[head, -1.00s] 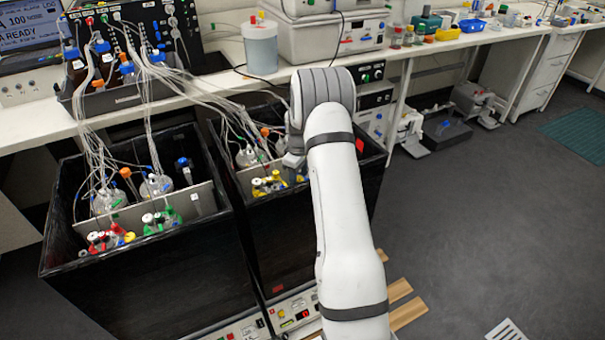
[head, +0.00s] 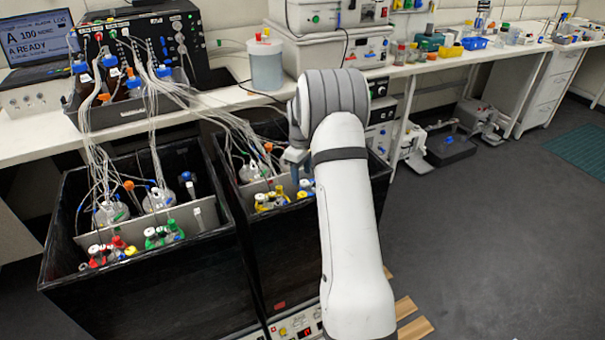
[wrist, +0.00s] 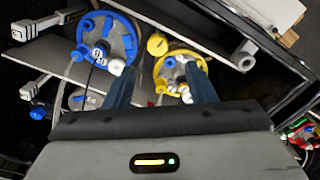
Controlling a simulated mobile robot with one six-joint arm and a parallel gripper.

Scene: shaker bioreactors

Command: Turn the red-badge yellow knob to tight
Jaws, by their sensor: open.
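The right black box (head: 262,240) has a small red badge (head: 280,305) on its front. Inside it is a yellow-ringed cap group (head: 270,200), with blue caps to its right. The wrist view shows the yellow-ringed cap (wrist: 184,76), with a round yellow knob (wrist: 157,44) on its upper left rim and white knobs below. I cannot read how tight the knob is. My gripper (wrist: 160,72) is open and empty; its two dark blue fingers point toward the caps, with the yellow knob seen beyond the gap. In the head view my gripper (head: 297,165) hangs over the right box.
A blue-ringed cap (wrist: 106,38) lies left of the yellow one. The left black box (head: 130,290) holds red, green and yellow caps (head: 131,251). Bundled tubes run from the bench to both boxes. The box walls stand close around the caps.

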